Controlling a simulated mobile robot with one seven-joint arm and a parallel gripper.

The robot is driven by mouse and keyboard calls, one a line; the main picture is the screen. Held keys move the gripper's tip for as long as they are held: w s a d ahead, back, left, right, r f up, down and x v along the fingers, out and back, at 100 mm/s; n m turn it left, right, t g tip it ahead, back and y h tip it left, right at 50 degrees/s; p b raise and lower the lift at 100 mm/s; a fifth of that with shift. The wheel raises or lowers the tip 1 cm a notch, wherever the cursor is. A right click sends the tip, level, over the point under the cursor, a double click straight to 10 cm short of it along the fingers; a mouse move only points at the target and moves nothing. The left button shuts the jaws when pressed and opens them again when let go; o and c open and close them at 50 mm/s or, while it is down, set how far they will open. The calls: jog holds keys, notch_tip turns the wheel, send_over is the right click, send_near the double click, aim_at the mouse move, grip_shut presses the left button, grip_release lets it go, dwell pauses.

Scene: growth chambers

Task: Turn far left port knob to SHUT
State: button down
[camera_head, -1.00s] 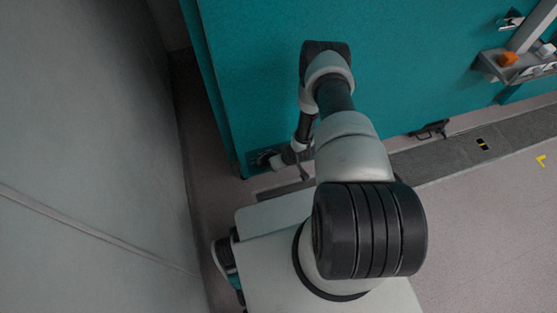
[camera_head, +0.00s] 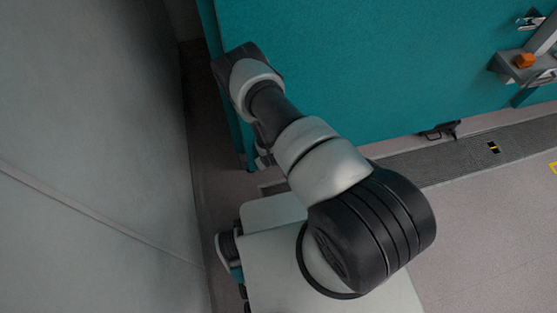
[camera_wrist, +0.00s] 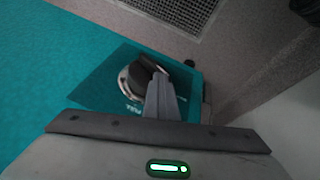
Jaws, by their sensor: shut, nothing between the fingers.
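In the wrist view a dark round port knob (camera_wrist: 137,78) with a raised grip sits on a pale ring, on a darker teal plate (camera_wrist: 105,90) near the end of the teal panel. My gripper (camera_wrist: 158,78) is shut, with its fingertips at the right side of the knob. I cannot tell if they touch it. In the head view my arm hides the knob and the gripper.
A grey wall (camera_head: 90,150) runs close along the left, with a narrow floor gap (camera_head: 195,120) beside the teal wall (camera_head: 370,70). A floor grating (camera_head: 430,160) lies along its foot. A grey shelf with an orange item (camera_head: 524,61) is at upper right. Open floor (camera_head: 490,230) lies right.

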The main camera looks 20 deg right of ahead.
jog(key=shift+a+f+b, duration=1.05)
jog(key=shift+a+b, duration=0.2)
jog(key=shift+b, duration=0.55)
jog(key=shift+a+f+b, duration=0.25)
jog(key=shift+b, duration=0.05)
jog(key=shift+r, duration=0.1)
